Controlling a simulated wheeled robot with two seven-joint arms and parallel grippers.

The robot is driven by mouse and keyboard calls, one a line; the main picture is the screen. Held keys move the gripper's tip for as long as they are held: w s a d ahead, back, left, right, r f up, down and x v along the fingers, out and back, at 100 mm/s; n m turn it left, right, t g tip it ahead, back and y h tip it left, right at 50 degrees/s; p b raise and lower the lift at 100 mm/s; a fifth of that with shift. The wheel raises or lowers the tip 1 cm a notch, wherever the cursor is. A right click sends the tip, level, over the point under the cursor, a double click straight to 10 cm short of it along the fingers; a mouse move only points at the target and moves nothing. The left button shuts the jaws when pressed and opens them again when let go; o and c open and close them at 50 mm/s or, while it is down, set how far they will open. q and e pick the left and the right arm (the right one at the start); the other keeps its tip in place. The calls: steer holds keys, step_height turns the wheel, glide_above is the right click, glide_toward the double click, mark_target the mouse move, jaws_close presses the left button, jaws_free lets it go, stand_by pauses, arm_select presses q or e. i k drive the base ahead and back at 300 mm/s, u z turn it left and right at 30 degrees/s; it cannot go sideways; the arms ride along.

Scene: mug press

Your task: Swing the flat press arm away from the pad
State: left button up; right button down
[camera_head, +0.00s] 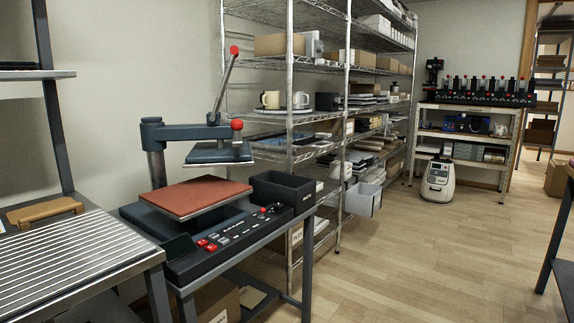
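The flat press (255,232) stands on a dark metal table at the centre left. Its swing arm (190,132) reaches right from a dark post, and the grey upper plate (217,153) hangs from it. A lever with red knobs (228,75) rises above the plate. The reddish-brown pad (195,195) lies flat on the base. The upper plate sits above the pad's back right part, with a clear gap between them. Neither of my grippers shows in the head view.
A black open box (284,190) stands right of the pad. A ribbed metal table (70,255) with a tan object (45,211) is at the left. Wire shelves (347,110) with mugs and boxes stand behind the press. A small white robot (439,180) is farther back. The wooden floor at right is mostly clear.

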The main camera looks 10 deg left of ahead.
mark_target(155, 138)
steer(key=i, duration=1.3)
steer(key=u, duration=2)
